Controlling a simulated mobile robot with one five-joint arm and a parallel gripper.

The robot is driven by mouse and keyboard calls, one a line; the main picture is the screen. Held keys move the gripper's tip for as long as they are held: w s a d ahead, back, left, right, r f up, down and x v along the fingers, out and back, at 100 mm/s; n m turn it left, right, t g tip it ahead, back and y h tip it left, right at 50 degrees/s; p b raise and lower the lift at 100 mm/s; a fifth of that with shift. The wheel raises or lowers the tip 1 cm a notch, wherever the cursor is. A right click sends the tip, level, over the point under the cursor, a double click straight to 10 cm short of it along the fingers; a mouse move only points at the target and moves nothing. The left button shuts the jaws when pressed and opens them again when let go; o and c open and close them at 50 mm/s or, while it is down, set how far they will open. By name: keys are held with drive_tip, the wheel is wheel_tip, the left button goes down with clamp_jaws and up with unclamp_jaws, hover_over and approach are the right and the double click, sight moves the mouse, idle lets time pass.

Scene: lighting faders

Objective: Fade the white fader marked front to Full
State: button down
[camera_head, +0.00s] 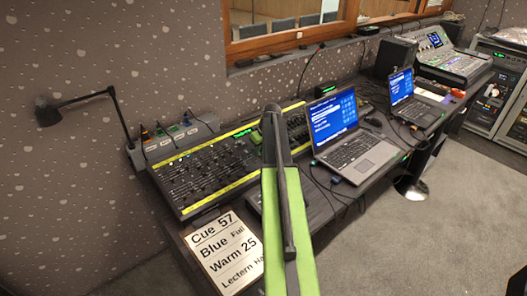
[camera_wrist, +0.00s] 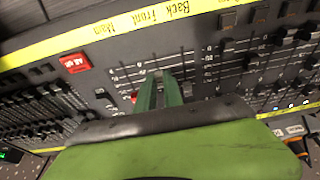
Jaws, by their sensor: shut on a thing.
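The lighting desk (camera_head: 186,178) lies at the middle left of the head view, edged with yellow tape. In the wrist view, the yellow label strip (camera_wrist: 75,40) carries handwritten words, including "Front" and "Back". Beneath these words are several fader slots with scale lines. My gripper (camera_wrist: 160,78) is down at these slots, its green fingers close together and shut on a fader cap. The cap is mostly hidden between the fingers, so its colour and exact setting cannot be told. A red cap (camera_wrist: 133,97) shows just left of the fingers. In the head view my gripper (camera_head: 269,122) reaches the desk's right half.
A red button (camera_wrist: 75,63) sits left of the fingers, and black faders (camera_wrist: 283,56) lie to the right. A laptop (camera_head: 350,150) stands right of my arm. A cue sheet (camera_head: 226,252) lies in front of the desk. A lamp (camera_head: 48,113) stands at left.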

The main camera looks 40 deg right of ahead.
drive_tip(key=shift+w+d+r, duration=0.1)
drive_tip(key=shift+w, duration=0.7)
drive_tip(key=shift+w+d+r, duration=0.1)
drive_tip(key=shift+w, duration=0.7)
drive_tip(key=c, duration=1.7)
unclamp_jaws()
drive_tip(key=shift+f, duration=0.1)
wheel_tip(320, 180, up, 3)
drive_tip(key=p, duration=0.3)
drive_tip(key=shift+f, duration=0.2)
drive_tip(key=p+v, duration=1.6)
drive_tip(key=v, duration=0.1)
drive_tip(key=shift+s, duration=0.25)
